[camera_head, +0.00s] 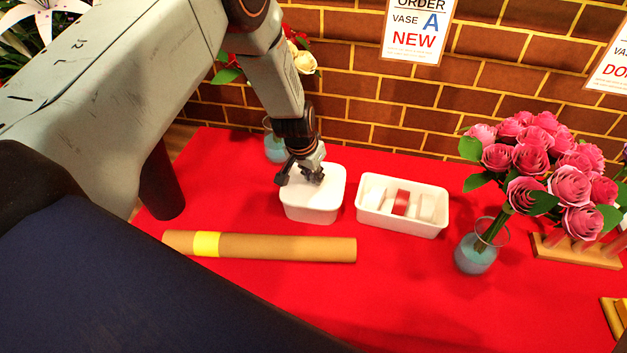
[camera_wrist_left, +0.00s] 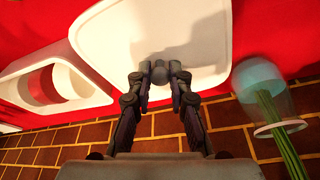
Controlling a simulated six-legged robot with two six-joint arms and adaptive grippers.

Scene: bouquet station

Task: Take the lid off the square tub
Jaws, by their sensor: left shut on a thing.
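The square tub (camera_head: 312,213) is white and stands on the red table below my left arm. Its white lid (camera_head: 328,178) lies flat on top, and the lid fills the upper middle of the left wrist view (camera_wrist_left: 130,30). My left gripper (camera_head: 312,178) reaches down onto the middle of the lid. In the left wrist view its fingers (camera_wrist_left: 160,76) are closed on the small round lid knob (camera_wrist_left: 159,72). I see no gap between lid and tub. My right gripper is not in view.
A white tray (camera_head: 400,227) with ribbon rolls stands just right of the tub. A brown paper roll (camera_head: 290,247) lies in front. A glass vase (camera_head: 275,147) stands close behind the tub. Pink roses in another vase (camera_head: 477,255) stand at the right. The front middle table is clear.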

